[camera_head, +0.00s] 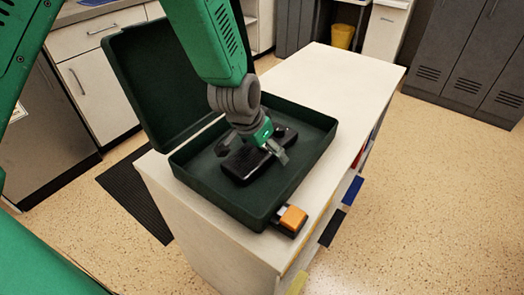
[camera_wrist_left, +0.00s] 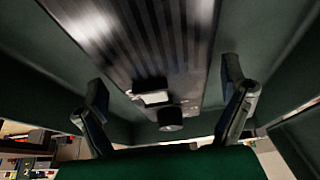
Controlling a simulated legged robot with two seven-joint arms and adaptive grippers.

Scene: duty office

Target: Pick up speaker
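The speaker, a black box-like device (camera_head: 243,166), lies inside the open dark green case (camera_head: 318,125) on the white cabinet. In the left wrist view the speaker (camera_wrist_left: 150,45) fills the upper middle, with a striped face, a small light patch and a round knob. My left gripper (camera_head: 255,148) reaches down into the case, right over the speaker, and hides part of it. In the left wrist view the fingers of this gripper (camera_wrist_left: 165,105) are spread apart, one to each side of the speaker's knob end. I cannot tell whether they touch it. My right gripper is not in view.
The raised case lid (camera_head: 150,85) stands at the left behind the case. An orange and black item (camera_head: 292,218) lies by the case's front right corner. The white cabinet top (camera_head: 345,80) is clear toward the back right. Grey lockers (camera_head: 470,60) stand beyond.

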